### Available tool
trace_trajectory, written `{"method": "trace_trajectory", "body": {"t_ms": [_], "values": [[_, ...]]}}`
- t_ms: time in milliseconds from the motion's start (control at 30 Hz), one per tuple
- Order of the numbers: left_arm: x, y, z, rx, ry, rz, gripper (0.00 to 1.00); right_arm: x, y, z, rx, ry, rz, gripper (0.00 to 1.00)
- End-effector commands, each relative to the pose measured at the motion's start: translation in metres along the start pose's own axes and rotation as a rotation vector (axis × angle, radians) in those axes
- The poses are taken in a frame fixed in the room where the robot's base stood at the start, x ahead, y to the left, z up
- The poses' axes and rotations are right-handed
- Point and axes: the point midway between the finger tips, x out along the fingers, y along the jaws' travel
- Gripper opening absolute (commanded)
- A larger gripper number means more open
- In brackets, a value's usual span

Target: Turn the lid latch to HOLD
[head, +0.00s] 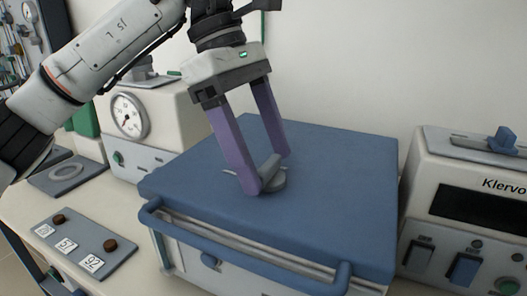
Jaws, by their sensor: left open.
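The furnace in the middle has a flat blue lid (345,195) with a blue bar handle (245,252) along its front. A grey lid latch (272,176), a round base with a raised grip, sits on top of the lid. My left gripper (269,172) comes down from above, with its purple fingers open. One fingertip is at the near left side of the latch and the other is just behind it. I cannot tell whether the fingers touch the latch. Any HOLD marking on the lid is not readable. My right gripper is not in view.
A cream unit with a round dial gauge (129,115) stands behind on the left. A grey plate (83,243) with brown knobs and number labels lies at the front left. Another cream unit (428,180) with switches stands close on the right.

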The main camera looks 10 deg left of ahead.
Motion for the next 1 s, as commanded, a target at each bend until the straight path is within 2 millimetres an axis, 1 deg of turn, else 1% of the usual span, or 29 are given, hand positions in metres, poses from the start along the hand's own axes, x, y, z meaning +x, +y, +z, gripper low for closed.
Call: {"method": "trace_trajectory", "body": {"t_ms": [33,67,200,300,533,667,867,1000], "values": [[-0.0001,0.0000,-0.0001,0.000,0.000,0.000,0.72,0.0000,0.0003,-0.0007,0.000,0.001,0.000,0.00],[-0.0001,0.0000,-0.0001,0.000,0.000,0.000,0.69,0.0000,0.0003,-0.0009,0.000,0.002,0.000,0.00],[-0.0003,0.0000,-0.0001,0.000,0.000,0.000,0.45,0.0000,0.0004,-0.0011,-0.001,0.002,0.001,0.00],[-0.0003,0.0000,-0.0001,0.000,0.000,0.000,0.31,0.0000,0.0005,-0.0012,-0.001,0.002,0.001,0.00],[-0.0003,-0.0003,-0.0002,-0.016,0.000,0.008,0.31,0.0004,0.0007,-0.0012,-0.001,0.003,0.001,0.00],[-0.0003,-0.0005,-0.0005,-0.058,0.000,0.026,0.31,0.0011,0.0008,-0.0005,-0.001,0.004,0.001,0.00],[0.0002,-0.0018,-0.0005,-0.176,0.000,0.075,0.31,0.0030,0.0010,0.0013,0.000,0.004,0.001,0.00],[0.0003,-0.0027,-0.0005,-0.292,0.000,0.123,0.31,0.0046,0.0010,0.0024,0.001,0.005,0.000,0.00]]}}
